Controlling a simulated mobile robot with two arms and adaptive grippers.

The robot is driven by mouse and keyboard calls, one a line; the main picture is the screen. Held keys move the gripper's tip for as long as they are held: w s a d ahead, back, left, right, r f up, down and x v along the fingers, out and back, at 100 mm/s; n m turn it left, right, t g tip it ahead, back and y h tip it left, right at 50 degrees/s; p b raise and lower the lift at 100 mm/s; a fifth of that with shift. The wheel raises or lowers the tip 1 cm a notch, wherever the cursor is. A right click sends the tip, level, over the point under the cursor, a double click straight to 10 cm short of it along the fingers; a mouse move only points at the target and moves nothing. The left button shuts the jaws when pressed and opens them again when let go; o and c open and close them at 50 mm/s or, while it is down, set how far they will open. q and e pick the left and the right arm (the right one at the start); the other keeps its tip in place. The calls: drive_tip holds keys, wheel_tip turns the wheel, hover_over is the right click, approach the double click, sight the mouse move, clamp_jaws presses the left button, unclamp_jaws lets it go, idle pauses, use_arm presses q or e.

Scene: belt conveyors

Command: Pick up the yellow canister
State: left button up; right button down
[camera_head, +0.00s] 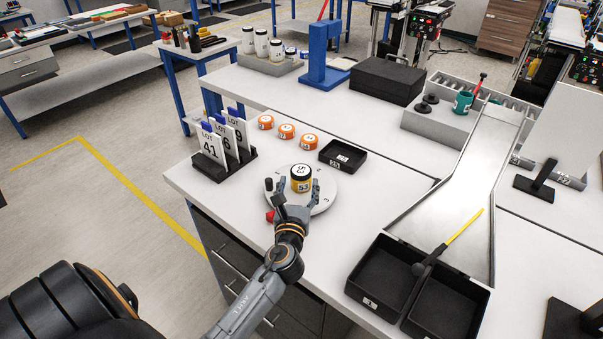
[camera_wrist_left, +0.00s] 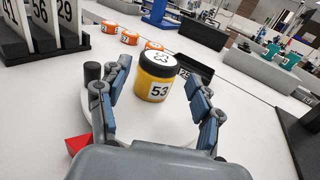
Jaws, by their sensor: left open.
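The yellow canister (camera_head: 301,180) has a dark band under a white-topped lid and a label reading 53. It stands upright on a round white plate (camera_head: 325,199) on the white table. It also shows in the left wrist view (camera_wrist_left: 153,76). My left gripper (camera_head: 295,193) is open at the near side of the canister. In the left wrist view its two blue-padded fingers (camera_wrist_left: 160,105) stand on either side in front of the canister, with gaps between. My right gripper is not in view.
A dark peg (camera_head: 268,184) and a red piece (camera_head: 270,215) are left of the canister. Black bins (camera_head: 440,310) and a metal chute (camera_head: 455,185) are to the right.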

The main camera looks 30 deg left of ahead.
sight(300, 178)
use_arm(q)
drive_tip(key=x, duration=0.3)
drive_tip(key=shift+w+a+r, duration=0.1)
drive_tip(key=shift+w+r, duration=0.05)
drive_tip(key=shift+w, duration=0.2)
drive_tip(key=shift+w+a, duration=0.35)
drive_tip(key=shift+w, duration=0.25)
drive_tip(key=x, duration=0.4)
drive_tip(key=shift+w+a, duration=0.1)
drive_tip(key=shift+w, duration=0.15)
drive_tip(key=shift+w+a, duration=0.1)
drive_tip(key=shift+w, duration=0.05)
drive_tip(key=c, duration=1.2)
drive_tip(key=shift+c, duration=0.5)
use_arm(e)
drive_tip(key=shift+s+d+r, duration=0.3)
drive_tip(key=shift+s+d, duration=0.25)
use_arm(q)
drive_tip(key=shift+c, duration=0.2)
